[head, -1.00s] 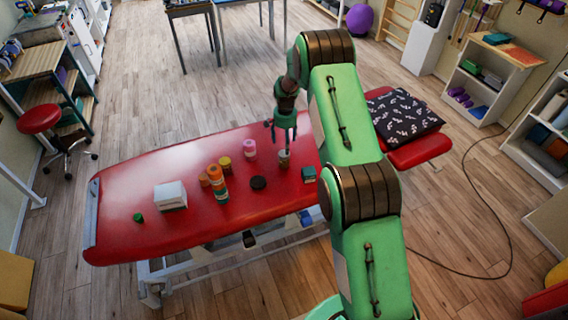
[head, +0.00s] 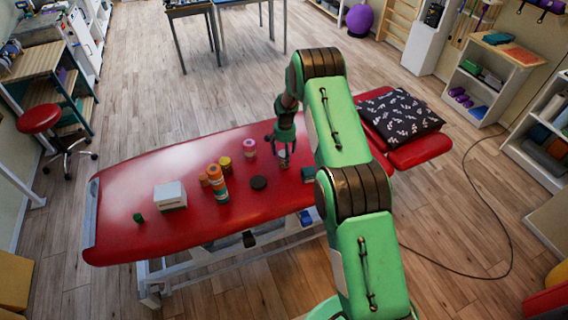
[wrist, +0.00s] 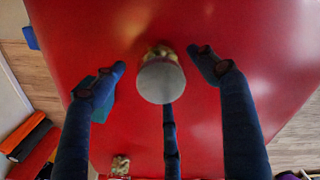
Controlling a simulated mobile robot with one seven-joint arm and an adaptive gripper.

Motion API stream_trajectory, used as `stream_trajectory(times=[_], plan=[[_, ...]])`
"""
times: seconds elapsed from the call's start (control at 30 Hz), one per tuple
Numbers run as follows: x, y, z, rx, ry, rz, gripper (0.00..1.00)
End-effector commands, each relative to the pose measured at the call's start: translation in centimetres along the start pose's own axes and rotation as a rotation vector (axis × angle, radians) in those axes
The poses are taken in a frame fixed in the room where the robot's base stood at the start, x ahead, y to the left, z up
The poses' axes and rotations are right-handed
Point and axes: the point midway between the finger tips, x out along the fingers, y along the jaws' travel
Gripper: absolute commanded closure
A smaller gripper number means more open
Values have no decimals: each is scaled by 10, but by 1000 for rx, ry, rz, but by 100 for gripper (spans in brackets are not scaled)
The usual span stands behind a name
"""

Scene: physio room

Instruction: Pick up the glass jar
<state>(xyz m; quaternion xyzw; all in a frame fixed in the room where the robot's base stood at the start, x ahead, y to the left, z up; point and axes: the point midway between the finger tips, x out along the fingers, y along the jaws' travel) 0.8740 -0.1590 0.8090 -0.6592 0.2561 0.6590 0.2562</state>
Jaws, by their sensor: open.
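The glass jar, small with a pale grey lid, stands on the red treatment table (head: 130,190). In the wrist view the jar (wrist: 161,80) is seen from above, its round lid hiding most of its body. My gripper (head: 284,150) is open over the jar in the head view, its fingers reaching down around it. In the wrist view my gripper (wrist: 162,85) has one finger to the left of the jar, one to the right and one below it in the picture. I see a gap between the side fingers and the jar.
On the table stand an orange bottle (head: 217,184), a yellow-lidded jar (head: 225,164), a pink roll (head: 249,147), a dark disc (head: 258,183), a white box (head: 170,195), a small green item (head: 138,217) and a teal box (head: 308,174). A patterned pillow (head: 400,118) lies at the right end.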

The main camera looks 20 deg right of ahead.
Motion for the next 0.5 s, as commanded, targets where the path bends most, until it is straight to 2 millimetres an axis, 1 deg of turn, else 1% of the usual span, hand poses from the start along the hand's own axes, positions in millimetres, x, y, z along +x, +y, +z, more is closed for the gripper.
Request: stream_trajectory(times=[0.17, 0.27, 0.5], plan=[[1, 0, 0, 0, -1, 0, 27], [6, 0, 1, 0, -1, 1, 27], [27, -3, 3, 0, -2, 1, 27]])
